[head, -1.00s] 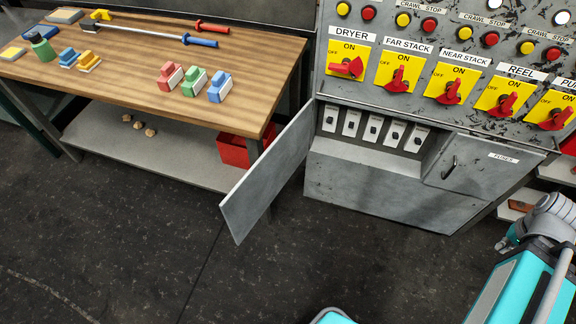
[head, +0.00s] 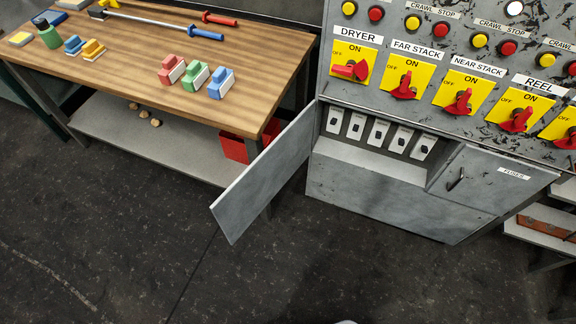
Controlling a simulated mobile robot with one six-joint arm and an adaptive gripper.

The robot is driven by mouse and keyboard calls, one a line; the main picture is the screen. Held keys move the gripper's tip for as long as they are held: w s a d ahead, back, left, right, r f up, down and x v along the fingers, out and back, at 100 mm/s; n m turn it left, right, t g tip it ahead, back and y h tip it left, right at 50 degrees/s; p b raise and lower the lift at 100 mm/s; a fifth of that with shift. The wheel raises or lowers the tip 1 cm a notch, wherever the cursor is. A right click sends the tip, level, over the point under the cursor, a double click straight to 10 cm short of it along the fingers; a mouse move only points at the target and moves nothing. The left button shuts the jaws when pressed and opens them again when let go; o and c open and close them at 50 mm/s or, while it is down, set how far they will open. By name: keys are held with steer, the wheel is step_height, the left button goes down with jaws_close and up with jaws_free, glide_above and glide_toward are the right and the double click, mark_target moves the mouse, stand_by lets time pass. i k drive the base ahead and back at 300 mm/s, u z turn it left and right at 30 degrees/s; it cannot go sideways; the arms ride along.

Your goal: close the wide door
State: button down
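The wide door (head: 264,176) is a grey metal panel standing open at the left side of the control cabinet. It is hinged at the cabinet's left edge and swings out toward the lower left, over the floor. Behind it the fuse compartment shows several white fuse switches (head: 378,131). A narrower grey door (head: 480,180) labelled "FUSES", with a dark handle, covers the right part of the compartment. My gripper is not in view.
A wooden workbench (head: 130,60) stands left of the cabinet, with coloured blocks (head: 196,78) on top and a red bin (head: 236,146) below, close behind the wide door. Red rotary switches (head: 405,86) line the cabinet face. The dark floor (head: 330,260) in front is clear.

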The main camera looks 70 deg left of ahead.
mark_target(236, 209)
steer(key=z, duration=1)
steer(key=k, duration=2.1)
steer(key=u, duration=1.05)
